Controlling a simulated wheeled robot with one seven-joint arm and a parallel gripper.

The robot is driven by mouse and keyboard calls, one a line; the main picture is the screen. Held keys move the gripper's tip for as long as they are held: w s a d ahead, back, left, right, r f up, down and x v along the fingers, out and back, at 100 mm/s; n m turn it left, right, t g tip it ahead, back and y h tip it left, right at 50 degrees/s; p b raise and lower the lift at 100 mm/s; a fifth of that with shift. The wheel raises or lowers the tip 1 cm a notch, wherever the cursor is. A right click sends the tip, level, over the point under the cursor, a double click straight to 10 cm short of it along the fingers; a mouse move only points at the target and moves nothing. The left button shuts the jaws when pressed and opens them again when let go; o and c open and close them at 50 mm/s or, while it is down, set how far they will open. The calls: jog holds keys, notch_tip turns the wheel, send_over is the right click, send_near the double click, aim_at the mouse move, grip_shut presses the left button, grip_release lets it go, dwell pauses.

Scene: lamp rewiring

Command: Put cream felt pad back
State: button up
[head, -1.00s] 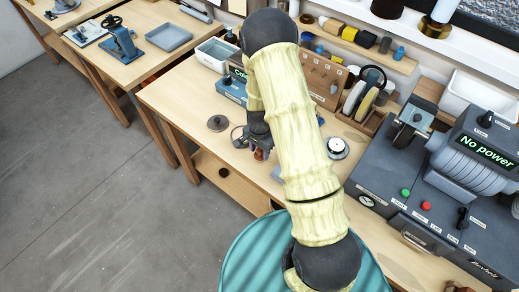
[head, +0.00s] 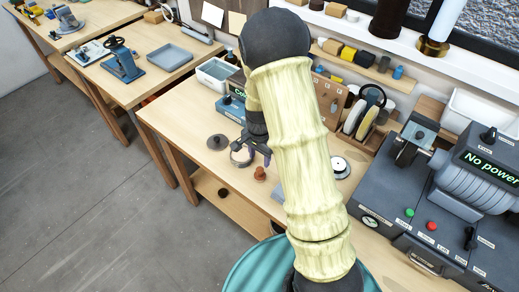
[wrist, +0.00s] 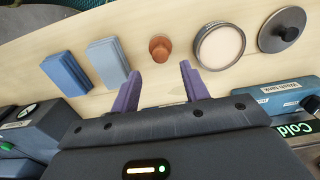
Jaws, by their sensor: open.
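A round, pale cream disc with a dark metal rim (wrist: 219,46) lies on the bench in the wrist view. It also shows in the head view (head: 241,157), partly behind my gripper. I cannot tell whether its cream face is the felt pad. An upright cream disc (head: 368,123) stands with a dark one in a wooden rack. My gripper (wrist: 160,86) is open, its two purple fingers apart with nothing between them. A brown knob-shaped piece (wrist: 160,47) stands on the bench just beyond the fingertips, also in the head view (head: 260,173).
A dark lidded disc (wrist: 280,32) lies beside the rimmed disc. Two blue blocks (wrist: 65,73) (wrist: 108,62) lie on the other side of the knob. A blue box (wrist: 285,96) is close to the gripper. The grey "No power" machine (head: 455,190) fills the bench's right.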

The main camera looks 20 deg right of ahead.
aim_at(260, 170)
jog(key=shift+r+b, duration=0.35)
jog(key=shift+r, duration=1.9)
jog(key=s+r+n+t, duration=0.1)
jog(key=s+r+n, duration=0.3)
jog(key=s, duration=0.3)
jog(key=s+r+n+t, duration=0.1)
jog(key=s+r+n, duration=0.4)
jog(key=s+n, duration=0.1)
jog(key=shift+s+n+t, duration=0.3)
jog(key=shift+s+n, duration=0.1)
jog(key=shift+s, duration=0.25)
jog(key=shift+r, duration=0.1)
